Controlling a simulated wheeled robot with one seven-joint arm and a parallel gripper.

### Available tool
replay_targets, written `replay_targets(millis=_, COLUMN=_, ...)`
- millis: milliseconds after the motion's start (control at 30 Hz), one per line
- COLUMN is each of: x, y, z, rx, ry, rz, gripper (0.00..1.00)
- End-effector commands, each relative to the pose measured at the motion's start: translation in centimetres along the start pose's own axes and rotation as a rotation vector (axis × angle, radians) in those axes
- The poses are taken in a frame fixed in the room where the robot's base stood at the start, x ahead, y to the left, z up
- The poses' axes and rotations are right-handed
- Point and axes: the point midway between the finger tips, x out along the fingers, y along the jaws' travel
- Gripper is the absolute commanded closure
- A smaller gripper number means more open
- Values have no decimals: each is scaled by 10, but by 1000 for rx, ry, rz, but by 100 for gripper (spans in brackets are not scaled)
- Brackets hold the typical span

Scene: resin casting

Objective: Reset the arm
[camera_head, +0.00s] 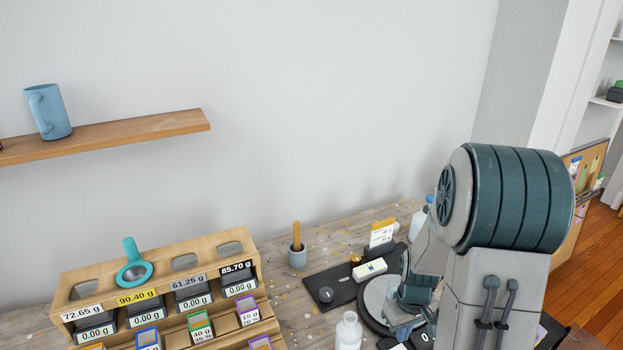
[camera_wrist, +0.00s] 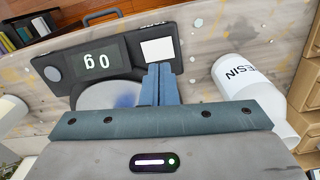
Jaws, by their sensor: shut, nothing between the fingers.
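My arm shows in the head view at the right, with its large teal-and-grey link in front of the bench's right end. My gripper (camera_wrist: 160,72) is shut and empty in the wrist view, its two blue-grey fingers pressed together. The fingers appear over a black scale (camera_wrist: 126,58) whose display reads 0 g, upside down in this view. The scale's pale round plate (camera_wrist: 92,98) lies partly hidden behind the fingers and the gripper body. In the head view my arm hides part of the area around the gripper.
In the head view, a wooden rack (camera_head: 205,252) with weight displays stands at left, near a grey cup (camera_head: 297,258) holding sticks. A wooden shelf (camera_head: 130,130) bears a blue mug (camera_head: 48,112).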

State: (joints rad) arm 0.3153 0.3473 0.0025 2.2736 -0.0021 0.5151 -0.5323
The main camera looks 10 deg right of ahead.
Motion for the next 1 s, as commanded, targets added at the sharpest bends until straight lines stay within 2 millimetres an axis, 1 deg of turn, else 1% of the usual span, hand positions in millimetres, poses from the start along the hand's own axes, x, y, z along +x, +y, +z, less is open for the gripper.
replay_targets(millis=167, x=-43, y=-23, z=0, rx=27, ry=43, rz=22, gripper=100)
replay_targets(millis=267, x=-73, y=-41, z=6, rx=55, ry=71, rz=32, gripper=100)
replay_targets(millis=400, x=-109, y=-66, z=19, rx=95, ry=113, rz=41, gripper=100)
replay_targets(millis=467, x=-123, y=-77, z=26, rx=112, ry=131, rz=43, gripper=100)
replay_targets(millis=600, x=-152, y=-101, z=47, rx=151, ry=174, rz=43, gripper=100)
replay_targets(millis=700, x=-168, y=-116, z=62, rx=178, ry=204, rz=40, gripper=100)
replay_targets(millis=800, x=-178, y=-128, z=76, rx=201, ry=226, rz=34, gripper=100)
replay_targets(millis=900, x=-185, y=-135, z=86, rx=216, ry=241, rz=30, gripper=100)
replay_targets(millis=1000, x=-188, y=-138, z=92, rx=226, ry=246, rz=26, gripper=100)
